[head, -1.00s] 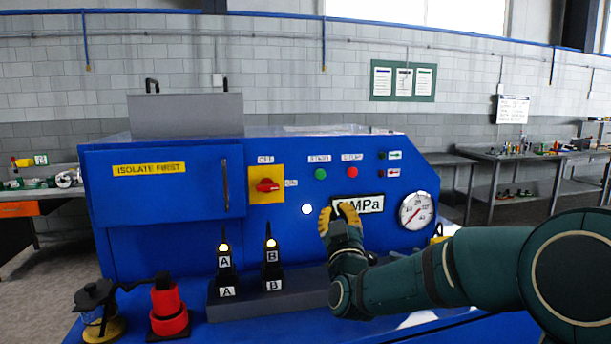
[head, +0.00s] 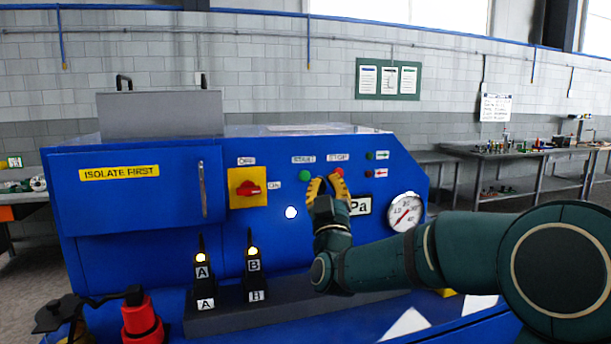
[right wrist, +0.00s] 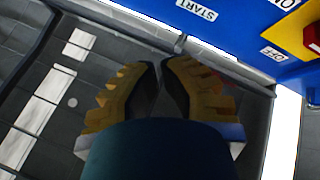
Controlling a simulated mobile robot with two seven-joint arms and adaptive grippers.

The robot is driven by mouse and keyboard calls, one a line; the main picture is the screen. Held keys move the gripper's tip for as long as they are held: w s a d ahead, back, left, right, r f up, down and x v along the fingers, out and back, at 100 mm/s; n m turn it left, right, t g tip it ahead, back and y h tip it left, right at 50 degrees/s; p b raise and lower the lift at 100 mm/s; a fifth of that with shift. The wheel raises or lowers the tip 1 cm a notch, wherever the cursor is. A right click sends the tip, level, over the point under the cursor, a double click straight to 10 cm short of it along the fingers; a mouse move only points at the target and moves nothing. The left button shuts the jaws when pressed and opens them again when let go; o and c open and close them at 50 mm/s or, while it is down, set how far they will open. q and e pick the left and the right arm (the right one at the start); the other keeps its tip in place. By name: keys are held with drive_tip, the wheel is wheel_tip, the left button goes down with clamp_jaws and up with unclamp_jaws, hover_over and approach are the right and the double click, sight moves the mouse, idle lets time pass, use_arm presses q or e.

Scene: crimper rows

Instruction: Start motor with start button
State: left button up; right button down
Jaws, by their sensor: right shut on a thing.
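The green start button (head: 305,175) sits on the blue machine's front panel under a START label (head: 303,160). My right gripper (head: 325,181) is just right of and below it, in front of the panel, and covers part of the area under the STOP label (head: 338,157). In the right wrist view the two yellow fingers (right wrist: 161,75) are close together at their tips. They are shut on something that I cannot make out. I cannot tell whether they touch the panel. The START label also shows in that view (right wrist: 197,9). My left gripper is not in view.
A red rotary switch (head: 249,188) on a yellow plate and a lit white lamp (head: 291,212) are left of the gripper. A pressure gauge (head: 405,212) is at right. Two black units (head: 202,275) marked A and B stand in front, beside a red object (head: 141,322).

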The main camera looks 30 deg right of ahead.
sight(305, 176)
drive_tip(key=shift+w+d+p, duration=0.3)
drive_tip(key=shift+w, duration=0.9)
drive_tip(key=shift+w+d+p, duration=0.3)
drive_tip(key=shift+w, duration=0.95)
drive_tip(key=shift+w+d+p, duration=0.3)
drive_tip(key=shift+w, duration=0.9)
drive_tip(key=shift+w, duration=0.15)
drive_tip(key=shift+w+f+b, duration=0.1)
drive_tip(key=shift+w+b, duration=0.15)
drive_tip(key=shift+b, duration=0.15)
